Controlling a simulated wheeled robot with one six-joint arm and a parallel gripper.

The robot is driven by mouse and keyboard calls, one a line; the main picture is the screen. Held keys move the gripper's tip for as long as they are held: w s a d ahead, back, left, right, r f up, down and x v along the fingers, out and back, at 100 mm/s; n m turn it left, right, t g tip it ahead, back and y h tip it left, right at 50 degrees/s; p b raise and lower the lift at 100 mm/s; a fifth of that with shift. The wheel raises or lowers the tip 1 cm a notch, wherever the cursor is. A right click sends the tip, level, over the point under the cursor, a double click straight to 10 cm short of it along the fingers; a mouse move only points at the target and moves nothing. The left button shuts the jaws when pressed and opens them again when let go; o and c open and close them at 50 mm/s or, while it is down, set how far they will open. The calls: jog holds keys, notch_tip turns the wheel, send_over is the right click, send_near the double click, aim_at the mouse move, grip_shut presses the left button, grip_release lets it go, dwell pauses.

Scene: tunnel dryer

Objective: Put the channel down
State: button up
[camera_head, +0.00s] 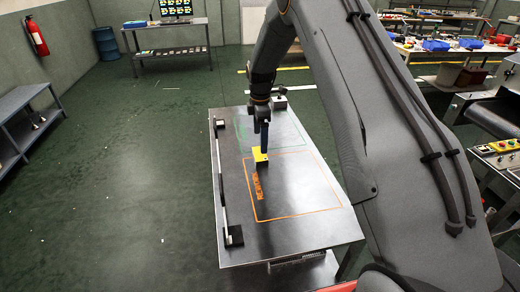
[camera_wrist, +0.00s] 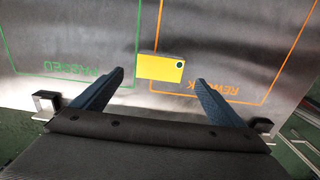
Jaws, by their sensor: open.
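A small yellow piece (camera_head: 260,154), which I take to be the channel, is on the dark metal table. In the wrist view the yellow piece (camera_wrist: 162,68) shows a flat yellow face with a dark round hole near one corner. It lies across the orange outline's edge, next to the REWORK area, and appears to rest on the tabletop. My gripper (camera_head: 264,140) points down right at it. In the wrist view my gripper (camera_wrist: 160,78) is open, with clear gaps between the blue fingers and the piece.
The table (camera_head: 235,245) has an orange REWORK outline (camera_head: 300,217) and a green PASSED outline (camera_wrist: 62,68). A pale rail (camera_head: 220,185) with black end blocks runs along its left edge. A small grey box (camera_head: 280,102) stands at the far end. Most of the tabletop is clear.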

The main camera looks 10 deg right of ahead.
jog(key=s+d+r+m+b, duration=0.1)
jog(key=s+r+m, duration=0.4)
jog(key=s, duration=0.4)
jog(key=s+d+r+m, duration=0.1)
jog(key=s+r+m, duration=0.3)
jog(key=s, duration=0.4)
jog(key=s+m+t, duration=0.1)
jog(key=s+m, duration=0.8)
jog(key=s, duration=1)
jog(key=shift+s+d+f, duration=0.2)
jog(key=shift+d, duration=0.25)
